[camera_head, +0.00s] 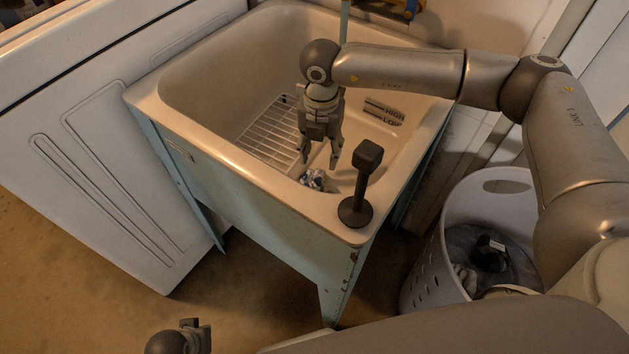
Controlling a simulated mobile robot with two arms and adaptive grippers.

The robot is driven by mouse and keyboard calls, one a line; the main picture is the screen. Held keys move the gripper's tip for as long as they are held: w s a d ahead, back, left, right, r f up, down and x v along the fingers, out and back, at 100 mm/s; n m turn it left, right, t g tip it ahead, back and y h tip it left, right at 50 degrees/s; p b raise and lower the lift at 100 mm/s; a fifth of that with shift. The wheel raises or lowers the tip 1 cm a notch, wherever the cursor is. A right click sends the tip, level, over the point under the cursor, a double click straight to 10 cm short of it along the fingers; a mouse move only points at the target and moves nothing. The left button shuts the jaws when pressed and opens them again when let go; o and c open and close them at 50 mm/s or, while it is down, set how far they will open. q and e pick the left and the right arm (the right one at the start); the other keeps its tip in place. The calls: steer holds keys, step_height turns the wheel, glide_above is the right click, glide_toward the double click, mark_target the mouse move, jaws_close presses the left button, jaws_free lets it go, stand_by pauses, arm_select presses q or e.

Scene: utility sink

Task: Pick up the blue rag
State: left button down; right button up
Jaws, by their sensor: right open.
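A small crumpled blue and white rag (314,179) lies in the utility sink (222,157), by the inner side of its front rim. My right gripper (320,161) points down into the sink with its fingers spread and nothing between them. Its tips appear just above and behind the rag, and I cannot tell the exact height gap. Part of my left gripper (182,338) shows at the bottom edge; its fingers cannot be made out clearly.
A black post with a square head (357,185) stands on the sink's front right corner, close to the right gripper. A white wire rack (268,135) lies in the sink. A laundry basket (430,262) holding cloth stands at right. A white appliance (95,165) stands at left.

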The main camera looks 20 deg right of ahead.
mark_target(313, 178)
steer(key=shift+w+f+b, duration=0.15)
steer(key=shift+f+b, duration=0.2)
steer(key=shift+f, duration=2.75)
arm_select(q)
step_height(313, 178, up, 3)
steer(key=shift+w, duration=0.15)
arm_select(e)
jaws_close()
